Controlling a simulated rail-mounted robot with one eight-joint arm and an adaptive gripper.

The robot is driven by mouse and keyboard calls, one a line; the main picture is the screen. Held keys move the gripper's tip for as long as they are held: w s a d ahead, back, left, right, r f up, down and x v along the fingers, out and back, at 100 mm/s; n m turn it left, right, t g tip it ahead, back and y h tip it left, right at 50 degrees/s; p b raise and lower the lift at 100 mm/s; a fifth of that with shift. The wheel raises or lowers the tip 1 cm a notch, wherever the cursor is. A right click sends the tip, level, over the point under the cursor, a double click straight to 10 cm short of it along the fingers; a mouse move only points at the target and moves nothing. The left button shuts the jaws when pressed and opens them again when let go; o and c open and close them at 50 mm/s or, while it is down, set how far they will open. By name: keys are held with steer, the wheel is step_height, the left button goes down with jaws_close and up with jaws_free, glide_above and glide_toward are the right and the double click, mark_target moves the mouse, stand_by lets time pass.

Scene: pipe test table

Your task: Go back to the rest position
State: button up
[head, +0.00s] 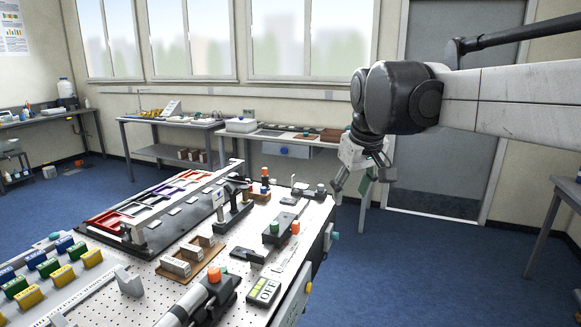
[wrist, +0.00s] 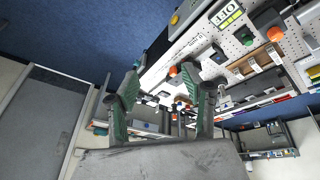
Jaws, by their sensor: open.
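My gripper (head: 364,182) hangs in the air beyond the far right corner of the pipe test table (head: 318,214) in the head view. Its fingers are spread apart and hold nothing. In the wrist view my gripper (wrist: 160,80) shows two dark green-padded fingers with a clear gap between them. The table's perforated top (wrist: 232,45) lies to the upper right in that view, apart from the fingers.
Benches (head: 170,122) line the back wall. A grey door (head: 445,130) stands behind my arm. Blue floor (head: 400,260) at right is clear.

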steer(key=s+d+f+m+t, duration=0.1)
steer(key=s+d+f, duration=0.1)
steer(key=s+f, duration=0.3)
steer(key=s+d+f+m+t, duration=0.1)
steer(key=s+f, duration=0.4)
steer(key=s, duration=0.6)
steer(key=s+d+f+m, duration=0.2)
steer(key=s+f, duration=0.3)
steer(key=s, duration=0.3)
steer(key=shift+s+d+f+m+t+h, duration=0.15)
steer(key=shift+s+d+m+t+h, duration=0.2)
steer(key=shift+d, duration=0.5)
